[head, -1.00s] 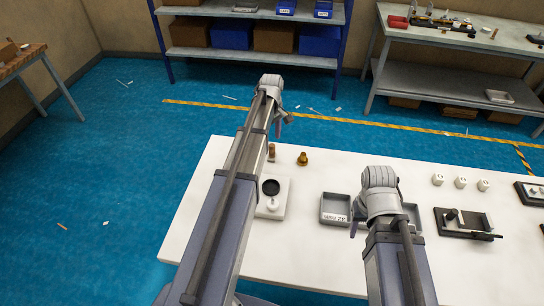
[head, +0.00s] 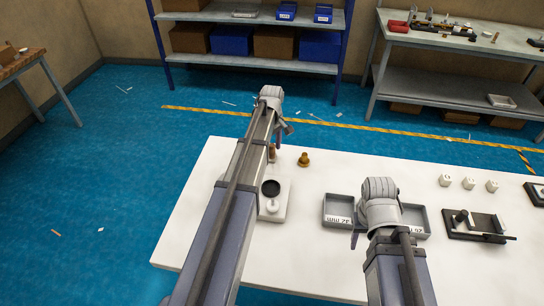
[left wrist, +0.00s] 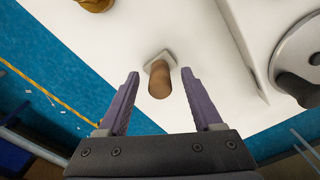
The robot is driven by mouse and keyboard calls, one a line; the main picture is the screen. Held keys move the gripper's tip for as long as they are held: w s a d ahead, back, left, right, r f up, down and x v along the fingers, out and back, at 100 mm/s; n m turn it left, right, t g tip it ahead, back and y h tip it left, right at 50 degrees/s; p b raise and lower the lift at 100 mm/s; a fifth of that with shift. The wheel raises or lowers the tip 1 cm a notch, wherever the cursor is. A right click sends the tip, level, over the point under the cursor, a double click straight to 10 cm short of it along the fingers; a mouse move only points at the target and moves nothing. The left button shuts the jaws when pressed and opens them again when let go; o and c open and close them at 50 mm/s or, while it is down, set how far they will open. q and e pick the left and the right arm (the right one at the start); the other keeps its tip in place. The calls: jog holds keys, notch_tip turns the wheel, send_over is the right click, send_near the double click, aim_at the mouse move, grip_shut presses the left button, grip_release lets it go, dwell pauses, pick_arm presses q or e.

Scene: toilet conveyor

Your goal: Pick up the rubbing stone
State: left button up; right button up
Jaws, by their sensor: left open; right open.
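A brown cylindrical piece with a pale square base, which looks like the rubbing stone (left wrist: 160,82), stands on the white table. In the left wrist view it is between and beyond my left gripper's fingers (left wrist: 162,78). These are spread wide and do not touch it. In the head view the brown piece (head: 271,153) is partly hidden by my left arm, with my left gripper (head: 286,128) at the table's far edge. My right gripper (head: 356,240) is over the grey trays, mostly hidden under its own wrist; one finger shows.
A brass knob-like piece (head: 303,159) stands right of the brown piece. A white plate (head: 272,213) with round black and white parts lies nearer. Grey trays (head: 338,209), white blocks (head: 467,183) and a black fixture (head: 476,226) are to the right.

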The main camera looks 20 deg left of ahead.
aim_at(272, 145)
pick_arm(q)
grip_shut()
dwell(0.3)
jog(key=shift+r, duration=0.15)
pick_arm(e)
jog(key=shift+r, duration=0.15)
pick_arm(q)
notch_tip(272, 145, up, 10)
jog(key=p, duration=1)
jog(key=shift+f+b, duration=0.8)
jog(key=shift+f, duration=0.15)
jog(key=shift+r, duration=0.1)
pick_arm(e)
notch_tip(272, 145, up, 8)
jog(key=shift+r, duration=0.2)
pick_arm(q)
jog(key=shift+d, duration=0.1)
pick_arm(e)
jog(key=shift+d, duration=0.1)
